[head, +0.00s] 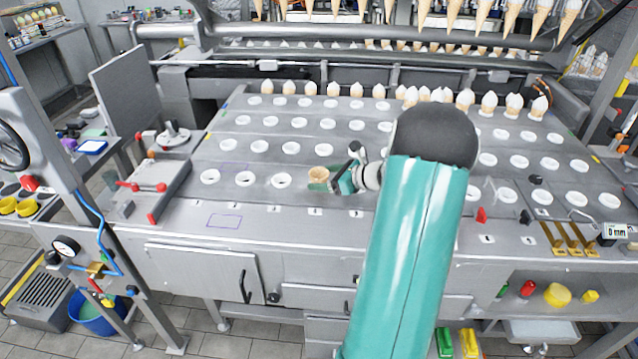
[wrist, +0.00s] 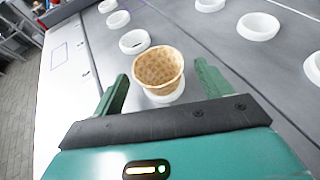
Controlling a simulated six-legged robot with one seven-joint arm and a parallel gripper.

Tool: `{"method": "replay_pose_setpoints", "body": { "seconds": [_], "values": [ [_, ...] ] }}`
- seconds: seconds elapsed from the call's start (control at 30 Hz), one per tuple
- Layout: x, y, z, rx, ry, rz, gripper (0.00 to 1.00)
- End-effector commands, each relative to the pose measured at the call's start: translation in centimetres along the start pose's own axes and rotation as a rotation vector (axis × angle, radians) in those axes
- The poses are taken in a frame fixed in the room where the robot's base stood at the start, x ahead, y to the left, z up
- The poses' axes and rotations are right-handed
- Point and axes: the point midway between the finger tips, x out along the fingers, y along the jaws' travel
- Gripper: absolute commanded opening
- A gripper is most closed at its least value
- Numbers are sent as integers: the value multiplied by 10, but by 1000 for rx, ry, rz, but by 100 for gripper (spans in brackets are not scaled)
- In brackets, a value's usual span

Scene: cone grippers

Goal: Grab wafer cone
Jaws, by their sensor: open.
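The wafer cone (head: 319,174) is tan and open at the top. It stands in one of the white ring holders in the front row of the machine table. In the wrist view the cone (wrist: 158,68) sits upright in its white ring (wrist: 165,97), between and slightly beyond the fingertips. My gripper (head: 335,182) is at the cone from its right side in the head view. In the wrist view my gripper (wrist: 160,78) has its two green fingers apart, one on each side of the cone, with gaps visible. My arm hides part of the table to the right.
Rows of empty white rings (head: 281,181) cover the grey table (head: 190,222). Filled cones (head: 289,88) stand along the back row, and more hang above. A red-handled fixture (head: 150,187) is at the left. The table front near the cone is clear.

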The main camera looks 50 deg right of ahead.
Motion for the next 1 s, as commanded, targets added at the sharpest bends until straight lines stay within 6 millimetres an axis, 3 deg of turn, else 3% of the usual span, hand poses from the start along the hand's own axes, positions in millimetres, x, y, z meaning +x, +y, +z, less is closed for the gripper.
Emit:
{"method": "replay_pose_setpoints", "body": {
  "seconds": [0.13,0.3,0.73,1.0],
  "values": [
    [0,0,0,-1,0,-1,75],
    [-1,0,0,-1,0,-1,43],
    [-3,0,5,-2,0,-2,42],
    [-20,-1,49,-9,-2,-3,44]
  ]
}}
